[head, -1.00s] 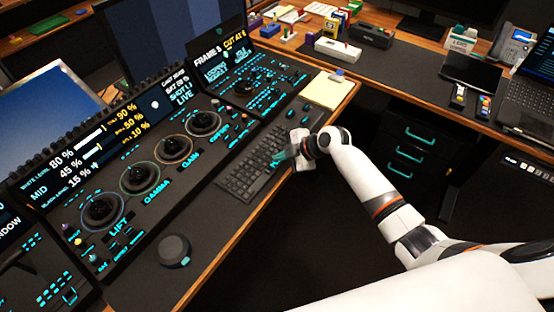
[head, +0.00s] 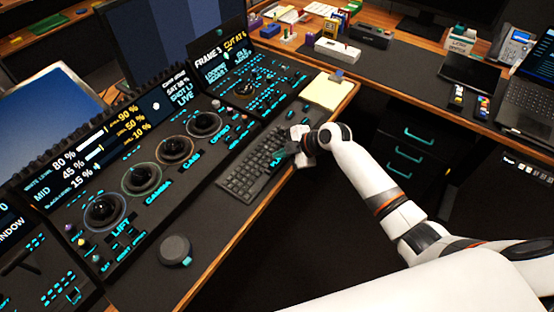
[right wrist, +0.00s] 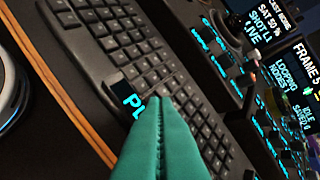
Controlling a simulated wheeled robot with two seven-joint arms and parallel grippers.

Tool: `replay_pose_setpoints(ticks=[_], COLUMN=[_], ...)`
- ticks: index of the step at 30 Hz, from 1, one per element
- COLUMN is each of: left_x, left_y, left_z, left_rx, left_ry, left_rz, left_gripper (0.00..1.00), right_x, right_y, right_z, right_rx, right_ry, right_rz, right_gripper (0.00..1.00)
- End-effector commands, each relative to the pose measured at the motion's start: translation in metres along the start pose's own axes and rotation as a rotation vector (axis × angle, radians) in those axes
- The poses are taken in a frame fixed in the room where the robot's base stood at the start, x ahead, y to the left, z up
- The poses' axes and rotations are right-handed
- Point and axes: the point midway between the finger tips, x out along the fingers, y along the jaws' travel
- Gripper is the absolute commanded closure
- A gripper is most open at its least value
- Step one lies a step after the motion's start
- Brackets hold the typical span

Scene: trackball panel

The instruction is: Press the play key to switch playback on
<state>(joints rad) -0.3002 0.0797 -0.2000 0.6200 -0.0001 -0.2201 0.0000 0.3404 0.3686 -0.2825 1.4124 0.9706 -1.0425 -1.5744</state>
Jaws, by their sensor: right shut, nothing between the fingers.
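The play key is a dark key with large cyan letters (right wrist: 133,101) on the black keyboard (right wrist: 97,38); only "PL" shows in the right wrist view, the rest being hidden by my fingers. In the head view the cyan label (head: 277,159) shows at the keyboard's right part, just left of my right gripper (head: 290,150). My right gripper is shut and empty, its teal fingertips (right wrist: 166,99) together, overlapping the key's label in the wrist view. I cannot tell whether they touch the key. My left gripper is not in view.
The grading panel with large dials (head: 141,179) stands behind the keyboard. A small screen (right wrist: 298,70) shows LOOPING and IDLE. A yellow notepad (head: 327,92) lies beyond my right gripper. A round black knob (head: 174,250) sits near the desk's front edge.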

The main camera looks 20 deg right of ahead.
Motion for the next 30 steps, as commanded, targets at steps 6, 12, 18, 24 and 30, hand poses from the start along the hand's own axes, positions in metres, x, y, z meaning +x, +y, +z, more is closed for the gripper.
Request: replay_pose_setpoints(ticks=[6,12,18,24,30], left_x=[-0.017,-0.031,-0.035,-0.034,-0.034], left_y=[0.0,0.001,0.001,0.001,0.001], left_z=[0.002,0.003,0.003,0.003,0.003], left_rx=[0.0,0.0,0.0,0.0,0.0], left_ry=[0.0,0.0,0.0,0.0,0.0], left_rz=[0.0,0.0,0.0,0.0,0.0], left_gripper=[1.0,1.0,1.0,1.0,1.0], right_x=[-0.016,-0.03,-0.035,-0.034,-0.034], right_y=[-0.012,-0.022,-0.025,-0.025,-0.025], right_z=[0.011,0.022,0.025,0.025,0.025], right_rx=[-0.002,-0.001,0.0,0.0,0.0], right_ry=[0.0,0.0,0.0,0.0,0.0], right_rz=[-0.001,-0.001,0.0,0.0,0.0], right_gripper=[1.0,1.0,1.0,1.0,1.0])
